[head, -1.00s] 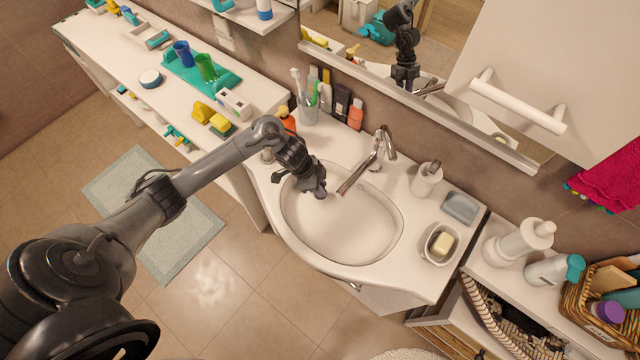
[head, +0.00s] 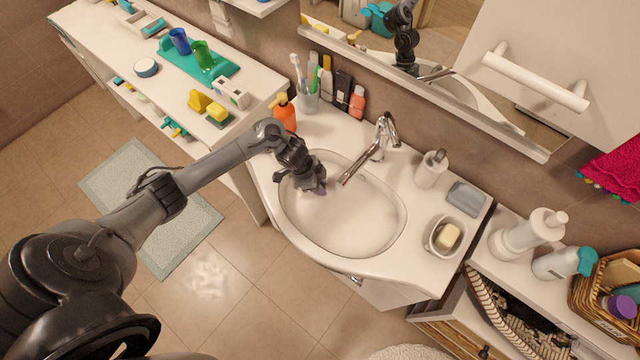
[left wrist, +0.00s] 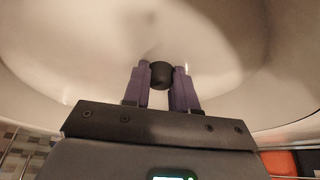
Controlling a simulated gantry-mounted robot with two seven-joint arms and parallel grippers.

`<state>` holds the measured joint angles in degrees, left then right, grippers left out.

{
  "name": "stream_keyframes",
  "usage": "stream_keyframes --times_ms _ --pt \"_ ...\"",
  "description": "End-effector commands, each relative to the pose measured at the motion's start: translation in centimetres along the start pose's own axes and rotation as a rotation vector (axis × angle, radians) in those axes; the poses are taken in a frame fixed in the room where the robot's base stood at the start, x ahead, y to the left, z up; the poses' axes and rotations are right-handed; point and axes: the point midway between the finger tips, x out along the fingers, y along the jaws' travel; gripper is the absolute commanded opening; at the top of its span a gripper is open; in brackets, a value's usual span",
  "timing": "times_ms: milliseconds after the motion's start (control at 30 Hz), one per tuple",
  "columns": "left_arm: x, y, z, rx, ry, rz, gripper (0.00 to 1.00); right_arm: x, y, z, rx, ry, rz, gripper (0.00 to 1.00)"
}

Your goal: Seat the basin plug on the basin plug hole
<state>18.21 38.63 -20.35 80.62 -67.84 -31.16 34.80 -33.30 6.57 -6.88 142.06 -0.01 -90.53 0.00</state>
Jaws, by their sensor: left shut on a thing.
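My left gripper (head: 318,188) is over the left part of the white basin (head: 350,228), below the rim line, left of the tap. In the left wrist view its two purple fingers (left wrist: 163,88) are shut on a small round black basin plug (left wrist: 161,74). The plug sits between the fingertips, with the pale basin wall (left wrist: 60,60) behind it. In the head view the plug is hidden by the gripper. I cannot make out the basin plug hole in the head view. A faint dark spot shows on the basin surface above the plug in the left wrist view. My right gripper is not in view.
The metal tap (head: 365,155) reaches over the basin close to the gripper. An orange bottle (head: 285,114) and a toothbrush cup (head: 307,97) stand behind the arm. A soap dish (head: 442,235) and a soap dispenser (head: 431,168) stand on the right of the basin.

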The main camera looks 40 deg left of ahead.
Motion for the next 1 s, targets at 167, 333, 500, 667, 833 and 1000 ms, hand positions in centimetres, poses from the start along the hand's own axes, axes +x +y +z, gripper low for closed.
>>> stream_keyframes --times_ms 167,333,500,667,833,1000 --pt "0.00 0.01 -0.01 0.000 0.000 0.000 0.00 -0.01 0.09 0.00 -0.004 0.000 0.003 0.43" --pt "-0.01 0.00 -0.01 0.000 0.000 0.000 0.00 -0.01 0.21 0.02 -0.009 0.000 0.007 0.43" --pt "-0.03 0.00 -0.02 0.000 0.000 0.000 0.00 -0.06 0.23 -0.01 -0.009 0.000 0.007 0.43" --pt "-0.10 -0.01 -0.04 0.000 0.000 0.000 0.00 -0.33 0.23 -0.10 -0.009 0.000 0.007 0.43" --pt "-0.10 -0.01 -0.03 0.000 -0.001 0.000 0.00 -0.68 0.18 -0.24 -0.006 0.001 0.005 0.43" --pt "-0.02 -0.02 0.00 0.001 0.000 0.000 0.00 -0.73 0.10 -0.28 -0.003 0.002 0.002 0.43"
